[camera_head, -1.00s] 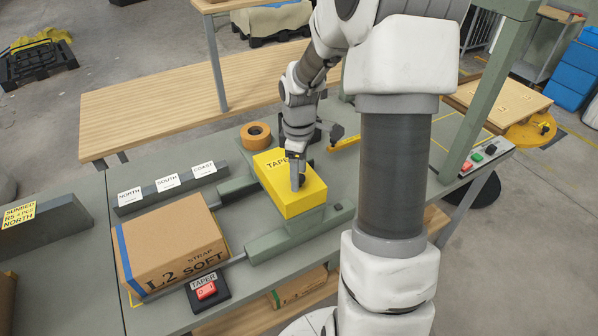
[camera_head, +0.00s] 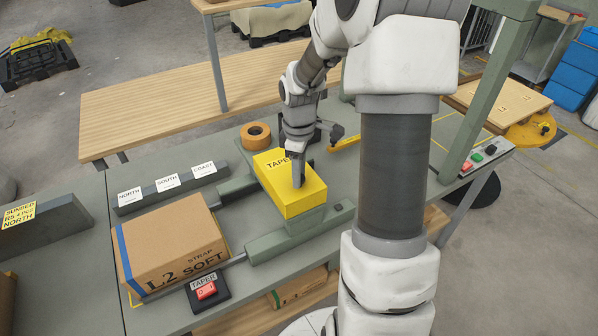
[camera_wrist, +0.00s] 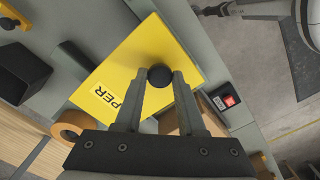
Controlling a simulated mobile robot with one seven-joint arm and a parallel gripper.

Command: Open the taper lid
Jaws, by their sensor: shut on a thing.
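The taper lid is a yellow box-shaped cover (camera_head: 304,196) with "TAPER" lettering, on the green taper machine in the middle of the bench. It looks closed and level. In the wrist view the yellow lid (camera_wrist: 135,58) has a round black knob (camera_wrist: 160,76) on top. My gripper (camera_wrist: 160,82) is shut on this knob, one finger on each side. In the head view my gripper (camera_head: 298,182) reaches down onto the lid's top, and the knob is hidden behind the fingers.
A cardboard box (camera_head: 172,245) marked "L2 SOFT" sits left of the taper. A red taper switch (camera_head: 206,291) is in front. An orange tape roll (camera_head: 255,134) lies behind. Label blocks (camera_head: 168,183) stand at the back left. A green post (camera_head: 483,100) rises at the right.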

